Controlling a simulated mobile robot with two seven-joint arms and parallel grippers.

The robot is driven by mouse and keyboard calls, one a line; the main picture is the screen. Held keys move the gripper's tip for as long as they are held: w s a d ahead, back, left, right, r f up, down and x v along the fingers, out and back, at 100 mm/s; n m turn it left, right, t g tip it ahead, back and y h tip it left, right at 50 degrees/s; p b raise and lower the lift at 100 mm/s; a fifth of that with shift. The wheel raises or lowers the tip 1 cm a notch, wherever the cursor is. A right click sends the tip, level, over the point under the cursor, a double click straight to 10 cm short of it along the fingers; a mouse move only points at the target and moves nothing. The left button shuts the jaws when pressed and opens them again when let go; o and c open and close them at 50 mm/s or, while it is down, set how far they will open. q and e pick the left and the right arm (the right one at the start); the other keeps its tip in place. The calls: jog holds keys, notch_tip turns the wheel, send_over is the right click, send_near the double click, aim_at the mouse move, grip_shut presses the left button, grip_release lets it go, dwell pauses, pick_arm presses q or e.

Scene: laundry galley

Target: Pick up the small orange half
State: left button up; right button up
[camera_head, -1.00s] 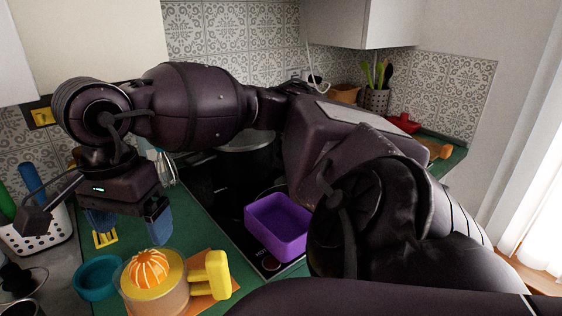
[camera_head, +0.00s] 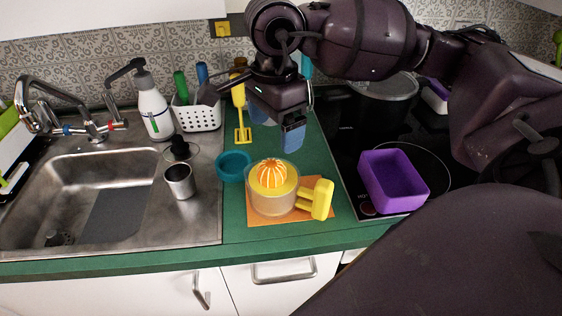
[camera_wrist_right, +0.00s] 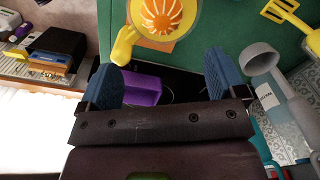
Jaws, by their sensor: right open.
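The small orange half (camera_head: 269,175) sits flesh-ridged side up on the yellow top of a juicer (camera_head: 274,203) with a clear cup and a yellow handle. It also shows at the top of the right wrist view (camera_wrist_right: 161,14). My right gripper (camera_head: 277,127), with blue fingertips, hangs behind and above the orange half in the head view, apart from it. In the right wrist view its two fingers (camera_wrist_right: 162,80) are spread with nothing held between them. My left gripper is not in view.
The juicer stands on an orange mat (camera_head: 262,219) on the green counter. A teal bowl (camera_head: 234,166) is close on its left, a purple bin (camera_head: 393,182) on the hob to its right. A steel cup (camera_head: 179,182) stands by the sink (camera_head: 110,205); a white utensil basket (camera_head: 198,112) is behind.

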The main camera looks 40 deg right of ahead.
aim_at(271, 164)
notch_tip(271, 164, down, 5)
jog(key=shift+f+b, duration=0.1)
jog(key=shift+b, duration=0.2)
jog(key=shift+w+a+f, duration=0.1)
jog(key=shift+a+f, duration=0.1)
jog(key=shift+f, duration=1.15)
jog(key=shift+w+a+f, duration=0.1)
jog(key=shift+a+f, duration=0.05)
jog(key=shift+f, duration=1.15)
jog(key=c, duration=1.1)
jog(key=shift+r, duration=0.15)
notch_tip(271, 164, up, 20)
jog(key=p, duration=0.1)
jog(key=shift+p, duration=0.3)
